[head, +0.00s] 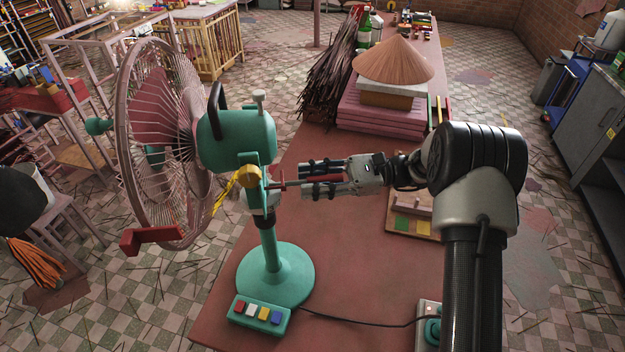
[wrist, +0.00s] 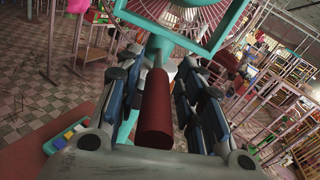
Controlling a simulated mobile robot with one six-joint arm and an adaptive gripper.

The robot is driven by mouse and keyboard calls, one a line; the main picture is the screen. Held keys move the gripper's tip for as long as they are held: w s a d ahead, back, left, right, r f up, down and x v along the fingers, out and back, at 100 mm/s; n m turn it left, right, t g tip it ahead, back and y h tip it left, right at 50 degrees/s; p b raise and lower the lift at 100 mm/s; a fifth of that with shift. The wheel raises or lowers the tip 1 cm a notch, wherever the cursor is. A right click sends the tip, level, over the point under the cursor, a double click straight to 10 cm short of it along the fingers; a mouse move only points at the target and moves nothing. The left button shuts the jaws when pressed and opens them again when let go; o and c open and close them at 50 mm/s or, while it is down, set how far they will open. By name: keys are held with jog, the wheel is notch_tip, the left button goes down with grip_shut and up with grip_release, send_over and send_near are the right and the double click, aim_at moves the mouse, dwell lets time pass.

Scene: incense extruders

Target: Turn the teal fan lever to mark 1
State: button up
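The teal fan (head: 237,138) stands on a round teal base (head: 275,275) at the table's left side. A dark red lever handle (head: 291,183) sticks out to the right from its neck, just below the motor housing. In the wrist view the red handle (wrist: 157,110) lies lengthwise between the two fingers of my gripper (wrist: 158,85). Narrow gaps show on both sides of it, so the fingers look open around it. In the head view my gripper (head: 310,179) reaches in from the right. No numbered marks can be read.
A teal box with coloured buttons (head: 260,314) sits at the fan base, with a black cable running right. A wooden board (head: 413,223) lies to the right. The red table (head: 330,245) is clear between.

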dwell(0.3)
jog(key=d, duration=0.4)
jog(key=w+d, duration=0.1)
jog(key=d, duration=0.6)
jog(key=shift+w+d, duration=0.4)
